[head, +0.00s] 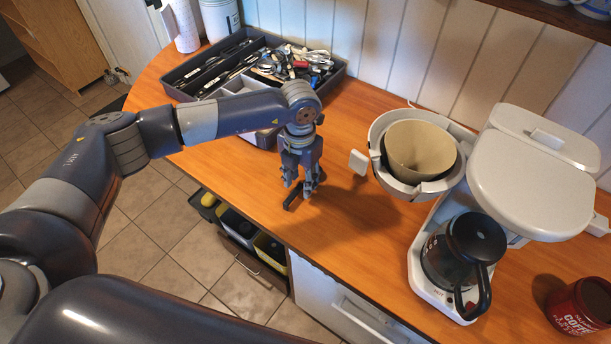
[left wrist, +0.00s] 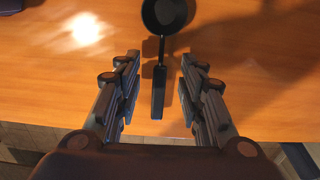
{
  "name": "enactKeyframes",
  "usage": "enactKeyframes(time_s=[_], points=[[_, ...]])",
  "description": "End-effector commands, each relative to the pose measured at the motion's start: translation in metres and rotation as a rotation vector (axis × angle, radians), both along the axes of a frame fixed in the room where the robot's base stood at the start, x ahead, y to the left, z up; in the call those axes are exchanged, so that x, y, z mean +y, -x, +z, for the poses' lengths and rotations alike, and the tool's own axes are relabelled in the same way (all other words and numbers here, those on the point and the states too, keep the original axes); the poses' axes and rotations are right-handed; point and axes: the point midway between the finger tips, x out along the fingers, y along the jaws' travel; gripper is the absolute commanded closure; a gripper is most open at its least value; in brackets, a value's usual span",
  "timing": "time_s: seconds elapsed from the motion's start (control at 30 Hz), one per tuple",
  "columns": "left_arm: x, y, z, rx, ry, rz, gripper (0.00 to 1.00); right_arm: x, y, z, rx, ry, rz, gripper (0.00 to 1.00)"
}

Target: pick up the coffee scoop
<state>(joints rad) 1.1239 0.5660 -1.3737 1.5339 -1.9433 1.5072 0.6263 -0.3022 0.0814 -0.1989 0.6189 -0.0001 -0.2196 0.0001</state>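The coffee scoop (left wrist: 159,92) is black, with a round bowl at the top of the left wrist view and a straight handle pointing toward the counter's front edge. It lies on the wooden counter. In the head view its dark handle (head: 293,196) shows beneath my left gripper (head: 301,188), which hides much of the rest. My left gripper (left wrist: 159,62) points down and is open, with one finger on each side of the handle and a visible gap to both. My right gripper is in neither view.
A dark utensil tray (head: 180,90) stands at the back left. A white coffee maker (head: 530,185) with a filter basket (head: 421,150) and glass carafe (head: 463,255) stands right of my gripper. A red coffee can (head: 580,308) is at the lower right. The counter's front edge is close.

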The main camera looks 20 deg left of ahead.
Motion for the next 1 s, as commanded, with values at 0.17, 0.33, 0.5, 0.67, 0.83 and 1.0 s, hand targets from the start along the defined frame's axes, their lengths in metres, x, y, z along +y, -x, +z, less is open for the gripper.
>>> enactKeyframes(time_s=[0.17,0.33,0.5,0.67,0.83,1.0], points=[[0.000,0.000,-0.012,0.000,0.001,-0.001,0.63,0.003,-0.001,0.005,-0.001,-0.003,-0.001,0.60],[0.000,0.000,-0.013,-0.001,0.001,-0.001,0.63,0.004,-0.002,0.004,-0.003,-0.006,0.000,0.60],[0.000,0.000,-0.013,0.000,0.001,0.000,0.97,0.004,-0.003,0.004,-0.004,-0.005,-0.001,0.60],[0.000,0.000,-0.013,0.000,0.001,0.000,1.00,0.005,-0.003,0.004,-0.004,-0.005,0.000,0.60],[0.000,0.000,-0.012,-0.001,0.001,0.000,1.00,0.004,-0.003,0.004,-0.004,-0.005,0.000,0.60],[0.000,-0.001,-0.003,-0.003,0.001,0.000,1.00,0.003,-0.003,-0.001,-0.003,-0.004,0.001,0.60]])
